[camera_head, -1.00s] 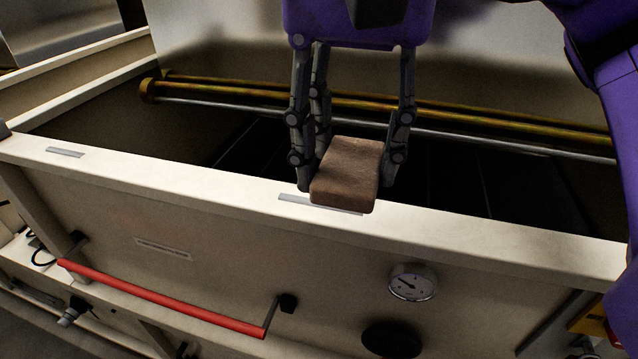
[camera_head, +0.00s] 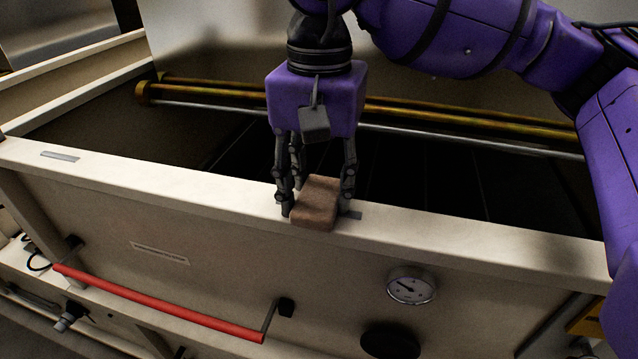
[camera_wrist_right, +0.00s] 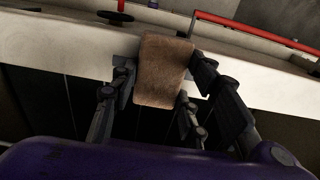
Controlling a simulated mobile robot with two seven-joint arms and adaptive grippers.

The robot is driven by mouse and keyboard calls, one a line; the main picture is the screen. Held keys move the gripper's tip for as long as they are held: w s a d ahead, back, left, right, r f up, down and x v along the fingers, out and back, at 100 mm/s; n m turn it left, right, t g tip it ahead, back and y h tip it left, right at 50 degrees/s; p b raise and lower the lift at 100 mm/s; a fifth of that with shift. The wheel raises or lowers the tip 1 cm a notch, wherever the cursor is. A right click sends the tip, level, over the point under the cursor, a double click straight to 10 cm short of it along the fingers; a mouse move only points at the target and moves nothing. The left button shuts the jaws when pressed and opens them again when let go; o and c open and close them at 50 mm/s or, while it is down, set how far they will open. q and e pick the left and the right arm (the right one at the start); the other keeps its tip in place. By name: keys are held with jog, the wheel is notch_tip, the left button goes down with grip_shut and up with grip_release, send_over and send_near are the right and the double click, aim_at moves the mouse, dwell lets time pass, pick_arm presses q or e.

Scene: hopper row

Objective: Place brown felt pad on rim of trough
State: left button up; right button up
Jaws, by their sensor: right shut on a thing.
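The brown felt pad (camera_head: 316,203) is a small brown block at the front rim of the trough (camera_head: 440,233). My right gripper (camera_head: 317,197) is shut on it, with fingers on both sides. The pad overlaps a grey strip (camera_head: 351,215) on the cream rim; I cannot tell whether it touches the rim. In the right wrist view the pad (camera_wrist_right: 163,70) lies between the fingers of my right gripper (camera_wrist_right: 165,88), with the rim (camera_wrist_right: 60,57) behind it. My left gripper is not in view.
A red bar handle (camera_head: 160,305), a round gauge (camera_head: 411,286) and a black knob (camera_head: 390,340) are on the trough's front. Another grey strip (camera_head: 60,156) lies on the rim at left. Brass and steel rods (camera_head: 450,123) cross the dark trough interior.

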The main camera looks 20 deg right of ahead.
aim_at(319, 195)
jog(key=shift+a, duration=0.1)
jog(key=shift+f, duration=0.2)
jog(key=o, duration=1)
jog(key=shift+o, duration=0.2)
jog(key=shift+r, duration=0.1)
notch_tip(319, 195, up, 12)
jog(key=shift+r, duration=0.2)
